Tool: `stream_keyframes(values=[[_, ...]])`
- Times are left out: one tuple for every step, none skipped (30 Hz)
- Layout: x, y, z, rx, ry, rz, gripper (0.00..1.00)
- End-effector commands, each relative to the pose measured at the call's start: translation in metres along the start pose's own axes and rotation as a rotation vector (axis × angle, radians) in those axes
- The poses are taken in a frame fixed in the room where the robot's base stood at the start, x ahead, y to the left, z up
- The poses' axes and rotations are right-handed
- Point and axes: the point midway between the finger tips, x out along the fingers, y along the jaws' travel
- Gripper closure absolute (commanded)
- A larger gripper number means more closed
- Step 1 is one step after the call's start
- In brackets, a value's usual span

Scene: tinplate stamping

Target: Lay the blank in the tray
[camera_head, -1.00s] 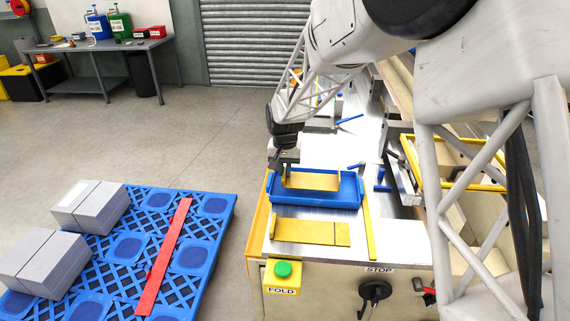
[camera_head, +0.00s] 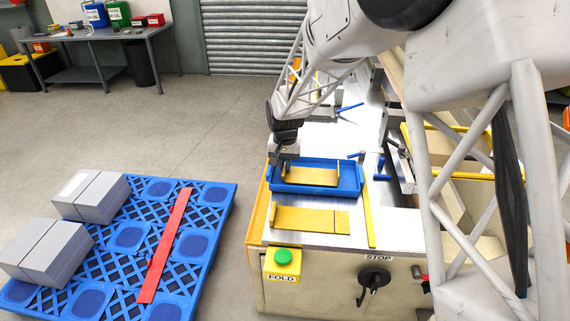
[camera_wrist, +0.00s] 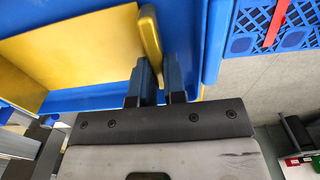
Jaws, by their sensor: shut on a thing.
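The gold blank (camera_head: 310,177) is a flat sheet with an upturned edge, inside the walls of the blue tray (camera_head: 315,191) on the machine's bench. My gripper (camera_head: 285,164) is shut on its upturned left edge. In the wrist view, my gripper (camera_wrist: 160,80) has its two dark fingers on either side of that raised edge, beside the tray wall (camera_wrist: 214,45). The flat part of the blank (camera_wrist: 75,50) spreads away to the left there. I cannot tell whether it touches the tray floor.
A second gold piece (camera_head: 300,219) with a line across it lies in front of the tray. A yellow strip (camera_head: 367,215) runs to its right. A green FOLD button (camera_head: 283,257) and a STOP knob (camera_head: 375,278) are at the bench front. A blue pallet (camera_head: 130,236) stands left.

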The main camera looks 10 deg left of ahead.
Motion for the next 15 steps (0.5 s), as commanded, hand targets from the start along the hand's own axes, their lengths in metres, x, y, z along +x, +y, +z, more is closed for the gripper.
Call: stream_keyframes(values=[[-0.0001,0.0000,0.0000,0.000,0.000,0.000,1.00],[-0.0001,0.0000,0.0000,0.000,0.000,0.000,1.00],[-0.0001,0.0000,0.0000,0.000,0.000,0.000,1.00],[-0.0001,0.0000,0.0000,0.000,0.000,0.000,0.87],[-0.0001,0.0000,0.0000,0.000,0.000,0.000,0.82],[-0.0001,0.0000,0.0000,0.000,0.000,0.000,0.76],[-0.0001,0.0000,0.0000,0.000,0.000,0.000,0.71],[-0.0001,0.0000,0.0000,0.000,0.000,0.000,0.67],[-0.0001,0.0000,0.0000,0.000,0.000,0.000,0.61],[-0.0001,0.0000,0.0000,0.000,0.000,0.000,0.58],[-0.0001,0.0000,0.0000,0.000,0.000,0.000,0.58],[-0.0001,0.0000,0.0000,0.000,0.000,0.000,0.58],[-0.0001,0.0000,0.0000,0.000,0.000,0.000,0.58],[-0.0001,0.0000,0.0000,0.000,0.000,0.000,0.58],[-0.0001,0.0000,0.0000,0.000,0.000,0.000,0.58]])
